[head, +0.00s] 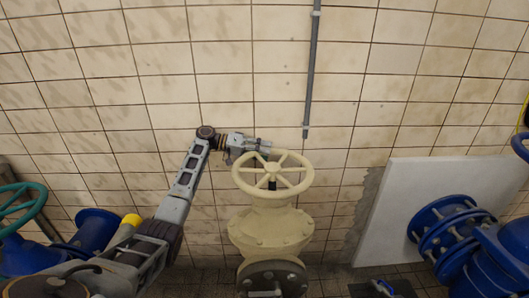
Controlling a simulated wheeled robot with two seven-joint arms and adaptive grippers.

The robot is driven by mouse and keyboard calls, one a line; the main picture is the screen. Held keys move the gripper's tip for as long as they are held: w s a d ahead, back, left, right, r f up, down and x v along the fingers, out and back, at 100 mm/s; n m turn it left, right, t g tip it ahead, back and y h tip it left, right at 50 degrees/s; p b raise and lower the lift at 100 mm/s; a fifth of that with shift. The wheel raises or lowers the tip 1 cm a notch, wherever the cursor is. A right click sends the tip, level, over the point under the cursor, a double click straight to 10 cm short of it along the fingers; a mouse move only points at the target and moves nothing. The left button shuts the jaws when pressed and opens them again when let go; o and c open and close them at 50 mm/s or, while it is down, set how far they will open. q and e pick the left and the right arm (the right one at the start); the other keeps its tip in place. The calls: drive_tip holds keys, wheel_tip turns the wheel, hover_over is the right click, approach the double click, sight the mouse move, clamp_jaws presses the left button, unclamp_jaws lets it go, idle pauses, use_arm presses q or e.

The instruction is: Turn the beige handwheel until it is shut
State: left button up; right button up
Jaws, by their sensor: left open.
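The beige handwheel (272,172) sits flat on top of a beige valve body (270,232) in the middle of the head view. It has a round rim with several spokes. My left arm comes in from the lower left, and my left gripper (264,146) is at the far left part of the rim, open. Its fingertips are small here, and I cannot tell whether they touch the rim. My right gripper is not in view.
A tiled wall (150,75) stands close behind the valve. A grey vertical conduit (312,70) ends above and right of the wheel. A teal handwheel (22,205) is at the left. A blue flanged pipe (450,235) and a pale panel (405,190) are at the right.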

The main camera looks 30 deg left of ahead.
use_arm(q)
drive_tip(key=v, duration=1.1)
drive_tip(key=shift+a, duration=0.2)
